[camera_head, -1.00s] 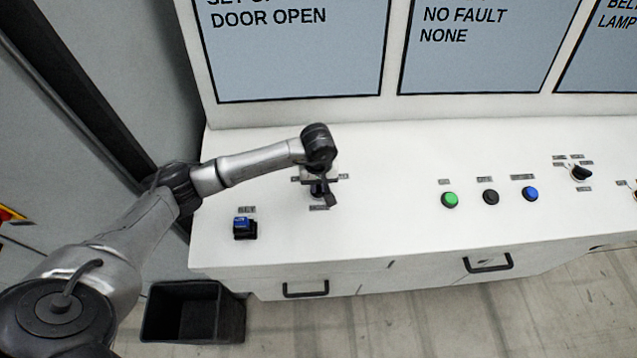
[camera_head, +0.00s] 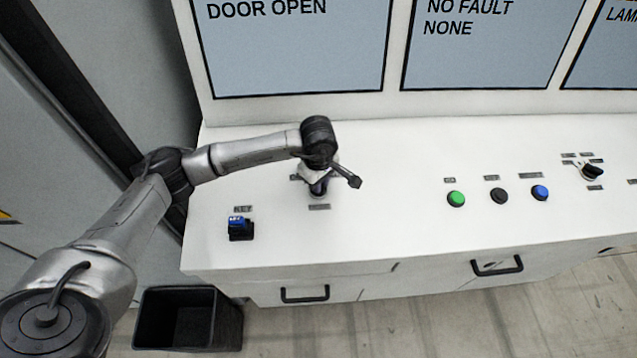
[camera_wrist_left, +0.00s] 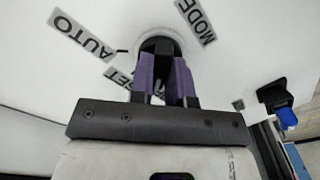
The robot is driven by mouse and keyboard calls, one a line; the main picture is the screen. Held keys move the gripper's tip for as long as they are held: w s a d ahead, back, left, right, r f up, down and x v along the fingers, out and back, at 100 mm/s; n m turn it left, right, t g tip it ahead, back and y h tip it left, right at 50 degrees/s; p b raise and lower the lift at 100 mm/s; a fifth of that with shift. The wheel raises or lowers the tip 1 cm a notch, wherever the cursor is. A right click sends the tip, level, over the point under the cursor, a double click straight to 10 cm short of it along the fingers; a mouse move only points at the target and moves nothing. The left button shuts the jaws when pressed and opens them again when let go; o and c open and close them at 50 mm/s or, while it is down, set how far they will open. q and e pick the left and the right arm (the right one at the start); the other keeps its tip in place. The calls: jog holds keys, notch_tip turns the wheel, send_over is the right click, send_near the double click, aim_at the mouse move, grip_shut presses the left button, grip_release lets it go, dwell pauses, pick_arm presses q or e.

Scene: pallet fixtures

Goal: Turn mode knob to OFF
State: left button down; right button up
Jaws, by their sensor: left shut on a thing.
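The mode knob (camera_wrist_left: 160,47) is black and round with a dark grip in the left wrist view, seated on the white panel. My left gripper (camera_wrist_left: 166,75) is shut on it, with purple pads on both sides of the grip. An AUTO label (camera_wrist_left: 81,37) lies left of the knob and a MODE label (camera_wrist_left: 195,20) right of it. Another label below is partly covered by the fingers. In the head view my left gripper (camera_head: 318,188) points down at the panel, and the arm mostly hides the knob. My right gripper is not in view.
A blue-topped key switch (camera_head: 241,229) sits left of the gripper. Green (camera_head: 456,199), black (camera_head: 499,196) and blue (camera_head: 540,193) buttons and another black knob (camera_head: 592,172) are to the right. Screens (camera_head: 300,50) stand behind. A black bin (camera_head: 188,318) is on the floor.

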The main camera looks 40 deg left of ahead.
pick_arm(q)
jog(key=shift+n, duration=0.5)
jog(key=c, duration=1.1)
grip_release()
jog(key=shift+r, duration=0.15)
jog(key=shift+r, duration=0.3)
notch_tip(320, 180, up, 13)
jog(key=shift+b, duration=1)
